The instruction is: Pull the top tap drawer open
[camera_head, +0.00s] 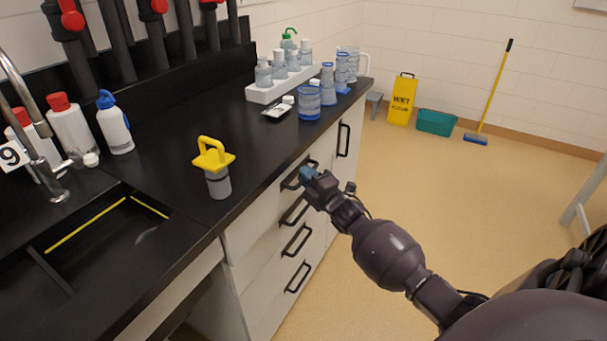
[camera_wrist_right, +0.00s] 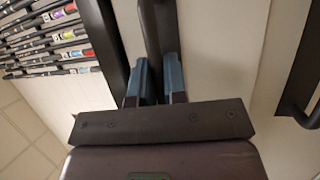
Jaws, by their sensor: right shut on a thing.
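The top drawer (camera_head: 258,217) is in the white cabinet under the black counter, with a black bar handle (camera_head: 290,181). Its front looks about flush with the cabinet, though my gripper hides part of it. My right gripper (camera_head: 308,174) is at this handle, its arm coming in from the lower right. In the right wrist view, the two blue fingertips (camera_wrist_right: 158,82) are shut on the dark handle bar (camera_wrist_right: 155,30), one on each side. My left gripper is in neither view.
More drawers with black handles (camera_head: 297,239) lie below, and a tall handle (camera_head: 343,139) is farther along. A yellow-handled container (camera_head: 217,175) stands near the counter edge, bottles (camera_head: 328,83) farther back. The floor (camera_head: 450,190) right of the cabinet is clear.

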